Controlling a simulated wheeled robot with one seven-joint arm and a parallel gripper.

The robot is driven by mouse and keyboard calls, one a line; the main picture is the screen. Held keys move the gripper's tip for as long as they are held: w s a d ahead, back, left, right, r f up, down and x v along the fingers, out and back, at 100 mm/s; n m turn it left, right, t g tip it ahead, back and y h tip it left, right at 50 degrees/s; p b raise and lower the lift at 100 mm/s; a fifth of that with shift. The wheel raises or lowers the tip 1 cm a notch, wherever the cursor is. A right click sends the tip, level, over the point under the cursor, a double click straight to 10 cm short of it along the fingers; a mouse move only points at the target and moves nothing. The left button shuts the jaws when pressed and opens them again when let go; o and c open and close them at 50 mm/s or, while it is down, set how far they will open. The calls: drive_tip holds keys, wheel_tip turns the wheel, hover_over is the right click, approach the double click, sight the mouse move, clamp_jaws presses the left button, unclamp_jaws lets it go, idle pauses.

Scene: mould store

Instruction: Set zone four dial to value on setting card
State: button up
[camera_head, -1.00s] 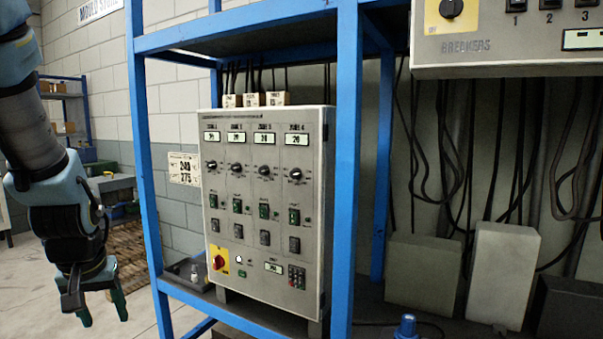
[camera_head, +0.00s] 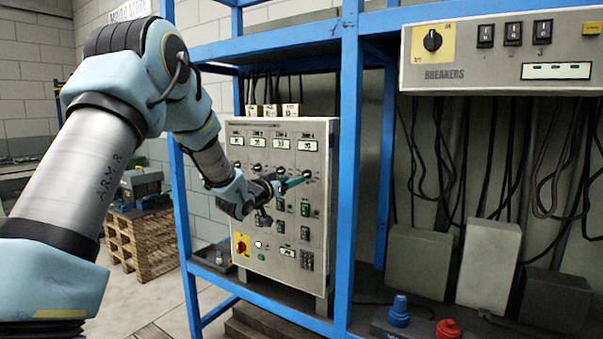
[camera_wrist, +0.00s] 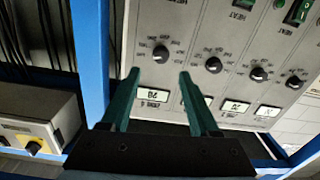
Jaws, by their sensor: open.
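The grey control panel (camera_head: 318,235) has a row of black zone dials and a small display above each. The zone four dial (camera_head: 307,174) is the rightmost in the head view. In the wrist view, which shows the panel upside down, the dial (camera_wrist: 161,54) is leftmost, beside the display (camera_wrist: 152,95), which seems to read 20. My gripper (camera_head: 296,181) is in front of this dial. In the wrist view its open teal fingers (camera_wrist: 158,74) lie either side of the dial's line, apparently short of it. The setting card is not visible now; my arm covers that area.
A blue rack post (camera_head: 350,200) stands right of the panel and also shows in the wrist view (camera_wrist: 91,60). A breaker box (camera_head: 480,78) hangs at upper right. Blue (camera_head: 399,312) and red (camera_head: 447,330) plugs are low in front. A pallet (camera_head: 140,243) stands left.

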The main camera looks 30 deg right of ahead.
sight(304, 174)
drive_tip(key=p+x, duration=0.2)
drive_tip(key=x, duration=0.5)
drive_tip(key=shift+w+a, duration=0.1)
drive_tip(key=shift+c, duration=0.4)
clamp_jaws()
